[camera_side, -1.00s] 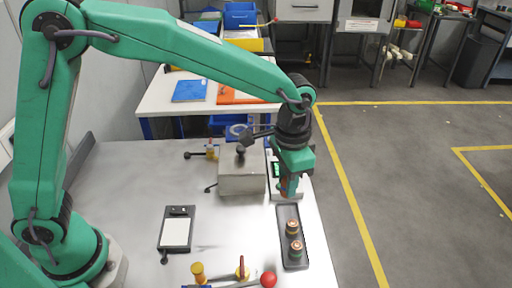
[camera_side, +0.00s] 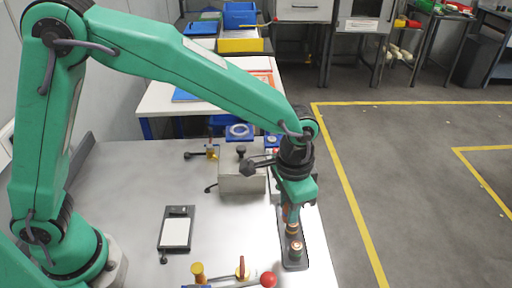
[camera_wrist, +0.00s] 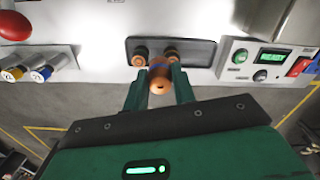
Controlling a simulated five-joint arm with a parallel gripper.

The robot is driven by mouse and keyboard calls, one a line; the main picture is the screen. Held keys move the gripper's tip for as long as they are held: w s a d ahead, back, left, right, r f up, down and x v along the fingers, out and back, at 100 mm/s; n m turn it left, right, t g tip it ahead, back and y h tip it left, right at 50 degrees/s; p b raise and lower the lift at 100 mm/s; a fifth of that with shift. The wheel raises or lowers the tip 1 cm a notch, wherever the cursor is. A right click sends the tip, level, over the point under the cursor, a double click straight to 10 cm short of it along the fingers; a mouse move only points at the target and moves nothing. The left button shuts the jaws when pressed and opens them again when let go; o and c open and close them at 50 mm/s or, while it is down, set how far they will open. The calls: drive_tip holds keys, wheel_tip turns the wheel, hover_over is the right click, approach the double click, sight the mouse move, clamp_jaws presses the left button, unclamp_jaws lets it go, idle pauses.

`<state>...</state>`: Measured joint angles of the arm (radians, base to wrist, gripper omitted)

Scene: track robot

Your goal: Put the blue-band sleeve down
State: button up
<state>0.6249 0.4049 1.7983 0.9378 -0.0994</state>
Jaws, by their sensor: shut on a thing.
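My gripper (camera_side: 290,213) is shut on a copper-coloured sleeve (camera_wrist: 160,78), which has a thin blue band near its far end in the wrist view. The fingers (camera_wrist: 160,92) hold it from both sides. The sleeve is over the dark oblong tray (camera_side: 303,264); I cannot tell whether its lower end touches the tray. Two other sleeves stand upright in the tray, one close to the gripper (camera_side: 292,230) and one nearer the camera (camera_side: 297,249).
A control box (camera_wrist: 262,62) with a lit green display reading READY stands beside the tray. A grey block (camera_side: 241,178) with a black knob is left of the gripper. A red ball handle (camera_side: 268,280) is near the front.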

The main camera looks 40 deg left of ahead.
drive_tip(key=w+a+f, duration=0.1)
drive_tip(key=w, duration=0.1)
drive_tip(key=w+a+f, duration=0.3)
drive_tip(key=w+f, duration=0.1)
drive_tip(key=w, duration=0.1)
drive_tip(key=shift+w+a, duration=0.1)
drive_tip(key=shift+a, duration=0.2)
drive_tip(key=shift+f, duration=2.1)
drive_tip(key=o, duration=1)
drive_tip(key=shift+f, duration=0.1)
drive_tip(key=shift+o, duration=0.2)
wheel_tip(320, 180, up, 12)
